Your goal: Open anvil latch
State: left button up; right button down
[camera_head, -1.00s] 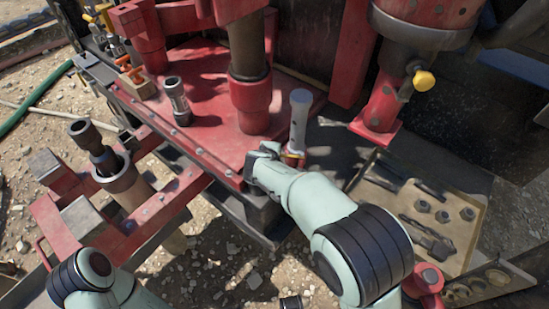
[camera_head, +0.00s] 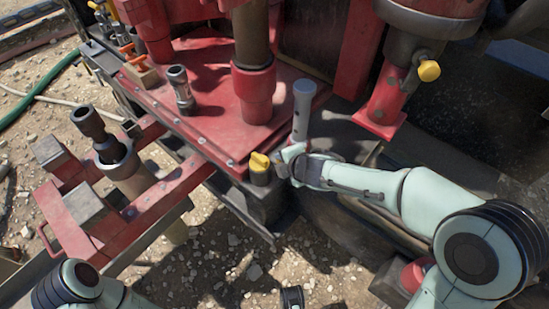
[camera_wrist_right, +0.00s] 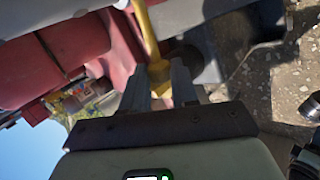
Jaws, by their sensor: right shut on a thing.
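The anvil latch appears to be the small yellow handle (camera_head: 259,162) on a dark round post at the front corner of the red deck (camera_head: 213,117). My right gripper (camera_head: 286,158) is at the handle's right side, its fingers partly hidden in the head view. In the right wrist view, a yellow bar (camera_wrist_right: 148,38) runs down between the fingers of my right gripper (camera_wrist_right: 168,80), which is shut on it.
A red frame (camera_head: 180,185) with grey blocks and a dark-capped pipe (camera_head: 112,152) juts out at the left. A thick pipe (camera_head: 250,35) and a short grey cylinder (camera_head: 180,90) stand on the deck. Gravel lies open below. A yellow valve knob (camera_head: 429,71) is at the upper right.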

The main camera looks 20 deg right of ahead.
pick_arm(q)
jog(key=shift+s+a, duration=0.1)
pick_arm(e)
jog(key=shift+r, duration=0.1)
jog(key=shift+d, duration=0.1)
jog(key=c, duration=0.9)
grip_release()
jog(key=shift+o, duration=0.2)
jog(key=shift+s, duration=0.1)
pick_arm(q)
jog(key=shift+g, duration=0.4)
jog(key=r+p, duration=0.1)
jog(key=s+r+p, duration=0.1)
jog(key=p, duration=0.1)
jog(key=r+p, duration=0.1)
jog(key=r, duration=0.1)
jog(key=shift+s+p, duration=0.4)
pick_arm(e)
jog(key=v, duration=1.3)
jog(key=shift+s+d, duration=0.1)
